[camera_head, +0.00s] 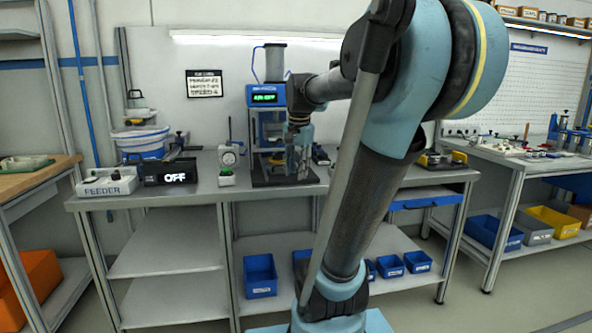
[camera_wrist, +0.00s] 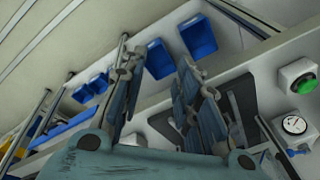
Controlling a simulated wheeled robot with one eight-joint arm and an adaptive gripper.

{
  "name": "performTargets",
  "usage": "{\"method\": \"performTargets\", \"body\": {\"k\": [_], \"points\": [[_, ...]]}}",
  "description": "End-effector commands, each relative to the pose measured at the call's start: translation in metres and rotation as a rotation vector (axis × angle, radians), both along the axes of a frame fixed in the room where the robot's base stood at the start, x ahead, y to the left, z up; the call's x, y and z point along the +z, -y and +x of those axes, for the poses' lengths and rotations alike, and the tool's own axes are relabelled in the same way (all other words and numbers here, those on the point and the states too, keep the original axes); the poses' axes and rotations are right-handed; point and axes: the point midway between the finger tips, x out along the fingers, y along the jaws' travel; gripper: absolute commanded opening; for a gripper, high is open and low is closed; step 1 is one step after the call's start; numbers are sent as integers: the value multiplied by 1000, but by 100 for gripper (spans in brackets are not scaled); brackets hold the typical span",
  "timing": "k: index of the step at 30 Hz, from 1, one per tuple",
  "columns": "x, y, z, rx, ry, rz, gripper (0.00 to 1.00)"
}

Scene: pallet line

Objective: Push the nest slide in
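The bench press (camera_head: 266,100) stands at the middle of the bench, with a blue head, a lit green display and a dark base plate (camera_head: 262,181). My gripper (camera_head: 298,168) hangs pointing down in front of the press, over the right part of that base. In the wrist view my gripper (camera_wrist: 157,68) has its two fingers spread apart with nothing between them. A dark plate (camera_wrist: 243,97) shows beside and behind the fingers there. I cannot make out the nest slide clearly; my fingers and arm hide part of the press base. Contact cannot be told.
Left of the press stand a dial gauge (camera_head: 229,157), a green button box (camera_head: 226,178), an "OFF" sign box (camera_head: 170,172) and the feeder (camera_head: 107,182). Blue bins (camera_head: 260,275) sit on the lower shelf. A blue drawer (camera_head: 425,201) hangs under the bench's right side.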

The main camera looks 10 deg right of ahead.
Motion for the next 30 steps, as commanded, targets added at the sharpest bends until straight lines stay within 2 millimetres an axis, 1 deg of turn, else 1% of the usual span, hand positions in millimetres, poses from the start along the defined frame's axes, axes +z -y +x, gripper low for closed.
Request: {"method": "performTargets", "body": {"k": [5, 6, 8, 9, 10, 13, 17, 23, 30], "points": [[0, 0, 0, 0, 0, 0, 30], [0, 0, 0, -1, 0, 0, 25], [0, 0, 1, -7, 1, 2, 12], [1, 1, 2, -22, 1, 6, 3], [1, 1, 4, -40, 1, 12, 0], [4, 5, 14, -154, 6, 47, 0], [11, 14, 37, -409, 13, 126, 0], [19, 34, 75, -851, 12, 268, 0], [28, 64, 120, -1373, -10, 443, 0]]}}
